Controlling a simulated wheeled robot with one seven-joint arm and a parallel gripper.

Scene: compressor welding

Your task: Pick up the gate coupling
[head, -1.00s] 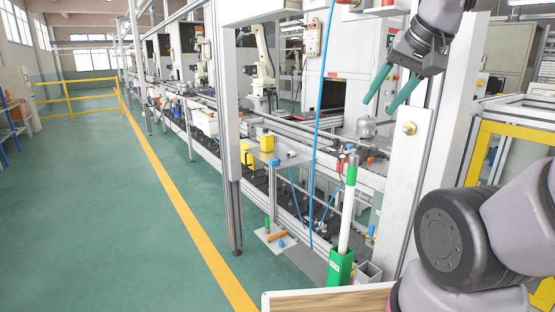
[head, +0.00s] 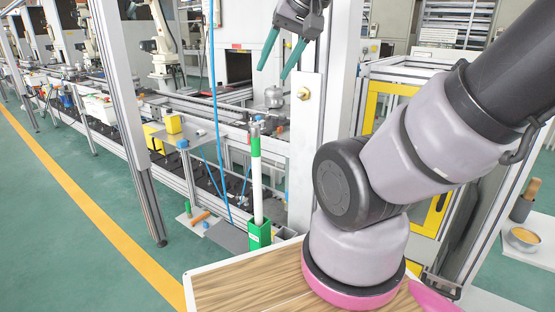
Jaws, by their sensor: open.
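My gripper (head: 273,72) is at the top middle of the head view, its two teal fingers spread apart and pointing down. Nothing is between them. I cannot tell for certain which part is the gate coupling. A small round brass-coloured piece (head: 304,93) sits on the face of a white post, just right of and below the fingertips in the picture. A grey rounded metal part (head: 273,97) stands on the line behind, below the fingertips in the picture. The gripper appears apart from both, but its depth is hard to judge.
A green holder (head: 259,235) with an upright white and green tube stands below. A blue hose (head: 213,90) hangs left of it. A wooden top (head: 235,289) is in front. Open green floor (head: 60,240) lies left.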

